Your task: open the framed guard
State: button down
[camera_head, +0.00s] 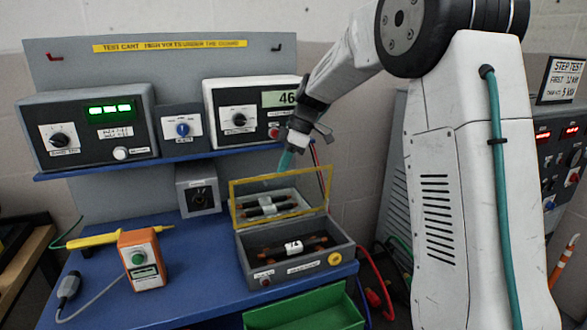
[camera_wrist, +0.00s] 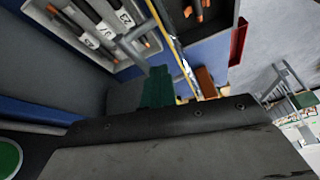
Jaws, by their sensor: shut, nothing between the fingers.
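The framed guard (camera_head: 281,175), a clear panel in a yellow frame, stands raised and roughly upright along the back of a grey open-topped box (camera_head: 295,265). Fuse-like parts (camera_head: 291,247) lie uncovered in the box; similar shapes show through the panel. My gripper (camera_head: 285,160) has teal fingertips, shut and empty, close to the top bar of the frame; I cannot tell if they touch it. In the wrist view the fingers (camera_wrist: 158,88) are beside a yellow frame bar (camera_wrist: 166,35), and numbered fuses (camera_wrist: 95,25) show at the upper left.
The box stands on a blue bench (camera_head: 190,265). Instruments sit on a shelf behind, including a meter (camera_head: 252,108) near my arm. A small grey unit (camera_head: 198,190) is left of the guard. A green drawer (camera_head: 305,310) is below.

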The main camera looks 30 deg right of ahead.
jog(key=shift+w, duration=0.35)
dwell(0.3)
